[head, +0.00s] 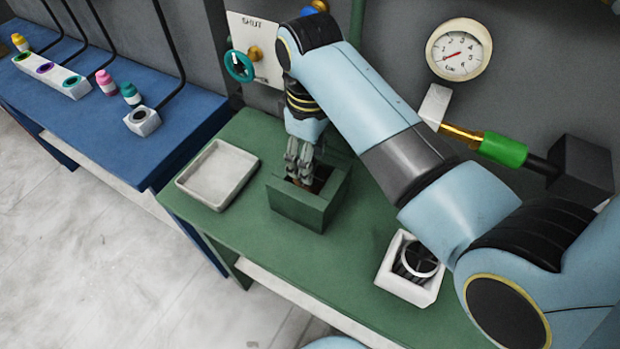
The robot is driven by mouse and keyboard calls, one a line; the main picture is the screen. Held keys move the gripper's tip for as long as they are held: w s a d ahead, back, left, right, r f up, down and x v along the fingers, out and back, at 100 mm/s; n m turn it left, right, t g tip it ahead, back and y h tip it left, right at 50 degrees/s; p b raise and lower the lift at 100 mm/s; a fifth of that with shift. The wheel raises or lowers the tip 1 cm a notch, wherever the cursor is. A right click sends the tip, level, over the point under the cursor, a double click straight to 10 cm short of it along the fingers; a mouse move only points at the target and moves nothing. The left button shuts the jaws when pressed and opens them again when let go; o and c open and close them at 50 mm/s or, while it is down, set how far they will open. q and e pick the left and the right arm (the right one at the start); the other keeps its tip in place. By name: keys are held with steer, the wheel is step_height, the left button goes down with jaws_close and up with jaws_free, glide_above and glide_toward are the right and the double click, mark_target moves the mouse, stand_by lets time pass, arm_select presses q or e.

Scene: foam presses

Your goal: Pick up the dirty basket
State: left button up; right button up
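My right gripper (304,170) comes down from my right arm into the top of an open green box (298,208) on the green table. Its fingertips are at or inside the box's opening, and I cannot tell whether they are open or shut on something. A brown patch shows inside the box beside the fingers; most of the inside is hidden. A dark round basket (413,262) with a pale rim sits in a white square holder (393,284) at the right, under my arm. I cannot tell which basket is dirty. My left gripper is not in view.
An empty white tray (186,184) lies left of the green box. A teal valve wheel (232,72), a gauge (459,51) and a green-sleeved lever (503,150) are at the wall. A blue table (105,150) with small bottles stands at the left.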

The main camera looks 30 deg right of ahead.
steer(key=shift+f, duration=0.65)
jaws_close()
